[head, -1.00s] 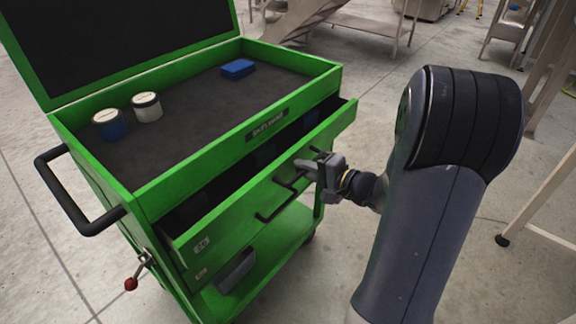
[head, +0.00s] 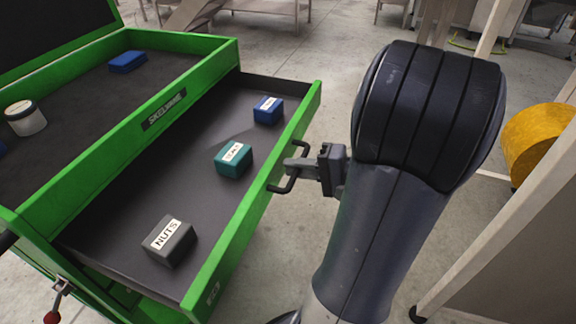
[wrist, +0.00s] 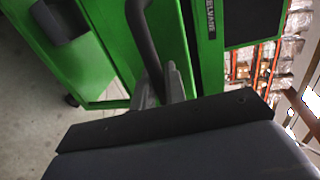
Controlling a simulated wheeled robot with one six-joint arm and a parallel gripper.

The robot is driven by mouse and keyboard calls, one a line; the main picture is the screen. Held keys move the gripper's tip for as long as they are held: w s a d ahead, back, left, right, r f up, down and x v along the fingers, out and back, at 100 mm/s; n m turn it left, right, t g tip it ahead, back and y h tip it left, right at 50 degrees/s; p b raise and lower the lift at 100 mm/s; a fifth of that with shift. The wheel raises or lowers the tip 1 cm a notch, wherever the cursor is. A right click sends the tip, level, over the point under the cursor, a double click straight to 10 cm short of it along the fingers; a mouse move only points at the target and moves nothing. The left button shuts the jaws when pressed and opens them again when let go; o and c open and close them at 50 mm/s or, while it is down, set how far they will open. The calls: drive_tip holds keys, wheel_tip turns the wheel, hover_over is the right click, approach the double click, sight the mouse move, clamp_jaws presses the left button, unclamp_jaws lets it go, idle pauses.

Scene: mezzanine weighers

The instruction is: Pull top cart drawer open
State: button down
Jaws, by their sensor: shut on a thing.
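The top drawer (head: 215,295) of the green cart (head: 215,50) stands far out from the cart body, with its dark floor showing. Inside lie a dark grey box labelled NUTS (head: 170,242), a teal box (head: 233,160) and a blue box (head: 268,109). My gripper (head: 290,168) is shut on the black drawer handle (head: 283,188) at the drawer's front. In the wrist view the dark handle bar (wrist: 143,35) runs down between my gripper's fingers (wrist: 161,86).
A yellow-orange round object (head: 540,140) and pale slanted beams are at the right. Bare concrete floor lies around the cart.

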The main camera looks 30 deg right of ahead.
drive_tip(key=shift+s+d, duration=0.1)
drive_tip(key=shift+s, duration=0.05)
drive_tip(key=c, duration=1.5)
unclamp_jaws()
drive_tip(key=shift+c, duration=0.2)
drive_tip(key=v, duration=1.1)
drive_tip(key=shift+p, duration=0.4)
drive_tip(key=shift+f, duration=0.1)
drive_tip(key=x, duration=1.1)
drive_tip(key=shift+w+b, duration=0.2)
drive_tip(key=shift+b, duration=0.2)
